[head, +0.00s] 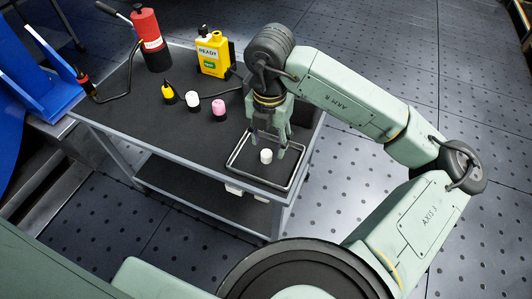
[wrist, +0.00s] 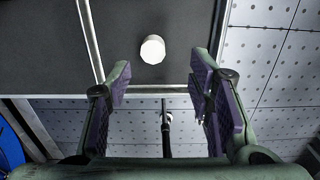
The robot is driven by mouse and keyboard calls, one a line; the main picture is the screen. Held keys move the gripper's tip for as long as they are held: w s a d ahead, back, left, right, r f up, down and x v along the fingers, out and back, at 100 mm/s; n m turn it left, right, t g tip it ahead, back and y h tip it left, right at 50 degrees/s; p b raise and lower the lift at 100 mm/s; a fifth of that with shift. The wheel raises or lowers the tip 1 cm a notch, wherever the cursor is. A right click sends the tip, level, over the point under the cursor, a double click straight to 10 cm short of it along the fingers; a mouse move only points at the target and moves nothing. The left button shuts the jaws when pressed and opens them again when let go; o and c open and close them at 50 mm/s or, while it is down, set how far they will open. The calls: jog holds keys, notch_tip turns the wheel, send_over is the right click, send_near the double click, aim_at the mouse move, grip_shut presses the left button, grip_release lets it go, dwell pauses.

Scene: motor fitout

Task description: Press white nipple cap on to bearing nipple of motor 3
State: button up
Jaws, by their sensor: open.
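A small white cap (head: 266,156) stands in the wire-rimmed tray (head: 237,163) at the near right corner of the dark bench top. It also shows in the wrist view as a white round piece (wrist: 152,49), ahead of the fingertips and between their lines. My gripper (head: 267,143) is open above the tray, its fingers pointing down. In the wrist view my gripper (wrist: 162,68) has its fingers wide apart with nothing held between them. No motor marked 3 and no bearing nipple can be made out.
Behind the tray stand another white piece (head: 192,99), a pink-topped piece (head: 219,107) and a yellow-and-black piece (head: 168,93). A yellow READY box (head: 213,54) and a red cylinder (head: 152,40) are at the back. A blue block (head: 35,75) is at the left.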

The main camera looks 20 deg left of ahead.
aim_at(266, 153)
jog(key=shift+w+a+f+p, duration=0.1)
jog(key=shift+a+f+p, duration=0.05)
jog(key=shift+f, duration=0.75)
jog(key=shift+w+a+f+p, duration=0.1)
jog(key=shift+f+p, duration=0.05)
jog(key=shift+f, duration=0.8)
jog(key=shift+a+f+p, duration=0.15)
jog(key=shift+f, duration=0.75)
jog(key=shift+c, duration=0.3)
jog(key=c, duration=0.8)
